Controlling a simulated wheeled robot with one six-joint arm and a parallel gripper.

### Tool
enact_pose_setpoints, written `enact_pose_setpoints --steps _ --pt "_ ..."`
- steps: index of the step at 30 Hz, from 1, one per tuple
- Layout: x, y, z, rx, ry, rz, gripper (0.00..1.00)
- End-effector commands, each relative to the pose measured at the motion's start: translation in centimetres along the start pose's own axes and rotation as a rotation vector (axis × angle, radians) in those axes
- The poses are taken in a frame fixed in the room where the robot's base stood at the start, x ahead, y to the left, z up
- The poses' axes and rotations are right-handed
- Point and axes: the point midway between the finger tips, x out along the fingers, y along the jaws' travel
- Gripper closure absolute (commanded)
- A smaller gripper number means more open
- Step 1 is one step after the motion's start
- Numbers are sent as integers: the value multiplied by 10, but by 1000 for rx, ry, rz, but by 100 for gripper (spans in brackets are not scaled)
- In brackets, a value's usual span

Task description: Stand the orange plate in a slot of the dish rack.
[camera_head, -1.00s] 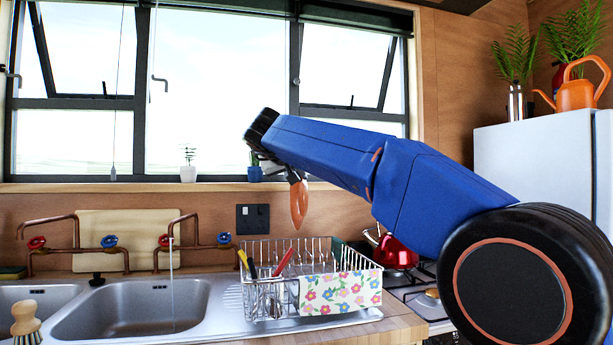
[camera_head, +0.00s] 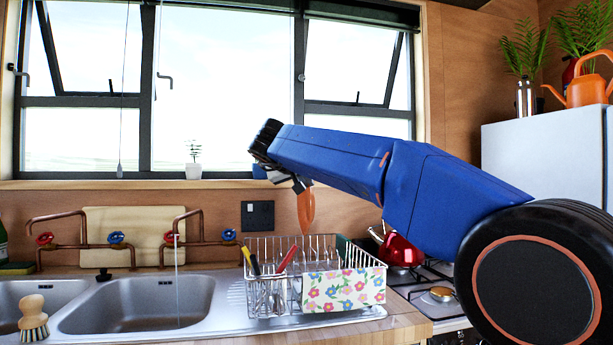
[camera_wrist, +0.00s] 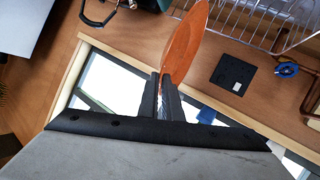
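The orange plate (camera_head: 306,210) hangs edge-on and upright from my gripper (camera_head: 301,184), above the dish rack in the head view. In the wrist view the plate (camera_wrist: 184,42) stands between the two dark fingers of my gripper (camera_wrist: 168,92), which are shut on its edge. The wire dish rack (camera_head: 378,262) stands on the drainer right of the sink. A flowered cloth hangs over its front. In the wrist view the rack's wires (camera_wrist: 262,22) show beside the plate. The plate's lower edge appears just above the rack's back part; I cannot tell the exact gap.
Utensils with yellow and red handles (camera_head: 287,260) stick up at the rack's left front. A red kettle (camera_head: 402,250) sits on the stove to the right. Copper taps (camera_head: 172,240) and a cutting board (camera_head: 130,222) stand behind the sink. A wooden brush (camera_head: 33,315) stands at left.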

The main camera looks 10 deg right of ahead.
Motion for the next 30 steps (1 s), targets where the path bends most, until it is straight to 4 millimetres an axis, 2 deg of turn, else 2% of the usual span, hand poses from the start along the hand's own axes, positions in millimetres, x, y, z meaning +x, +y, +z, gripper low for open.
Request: enact_pose_setpoints --steps 12,30 --pt "8 -9 23 0 1 0 100" --pt "10 -10 26 1 1 0 100"
